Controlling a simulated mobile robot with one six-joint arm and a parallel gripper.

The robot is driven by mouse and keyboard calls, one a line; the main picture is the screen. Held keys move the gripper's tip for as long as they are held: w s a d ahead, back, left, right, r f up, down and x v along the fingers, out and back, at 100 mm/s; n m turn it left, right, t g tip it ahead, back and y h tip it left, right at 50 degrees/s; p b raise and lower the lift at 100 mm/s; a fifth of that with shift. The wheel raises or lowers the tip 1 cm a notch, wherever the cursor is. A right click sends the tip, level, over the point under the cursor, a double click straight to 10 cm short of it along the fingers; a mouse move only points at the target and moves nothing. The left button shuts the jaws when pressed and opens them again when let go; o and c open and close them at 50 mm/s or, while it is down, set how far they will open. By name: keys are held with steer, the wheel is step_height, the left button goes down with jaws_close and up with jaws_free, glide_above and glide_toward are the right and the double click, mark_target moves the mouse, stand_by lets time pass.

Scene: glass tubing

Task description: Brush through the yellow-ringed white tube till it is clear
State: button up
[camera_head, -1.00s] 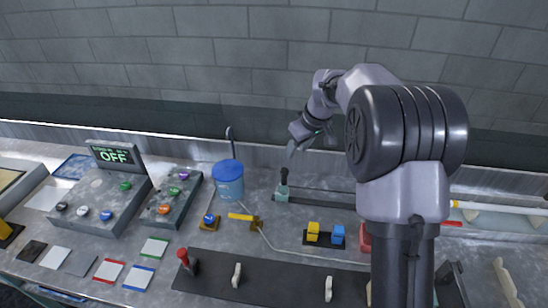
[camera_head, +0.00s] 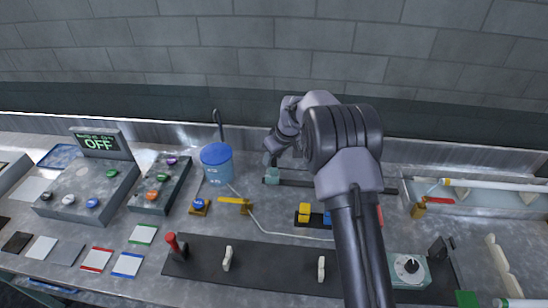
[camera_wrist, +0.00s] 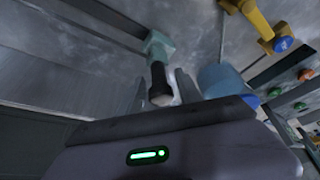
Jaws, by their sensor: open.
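A white tube (camera_head: 495,185) with a yellow ring near its left end lies across a tray at the right in the head view. A teal block (camera_head: 272,175) sits at the left end of a dark rail; it also shows in the wrist view (camera_wrist: 158,45) with a black handle (camera_wrist: 158,82) on it. My gripper (camera_head: 271,158) is at that handle. In the wrist view my fingers (camera_wrist: 163,85) are apart, with the handle between them. I cannot tell whether they touch it. The tube's inside is hidden, and I cannot make out brush bristles.
A blue bucket (camera_head: 217,166) stands left of my gripper. A yellow lever (camera_head: 235,201) and yellow and blue blocks (camera_head: 305,213) are nearby. Button panels (camera_head: 88,192) fill the left, with a display (camera_head: 100,143) reading OFF. A green-ringed white tube (camera_head: 525,303) is at lower right.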

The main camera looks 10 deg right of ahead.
jaws_close()
stand_by(1.4)
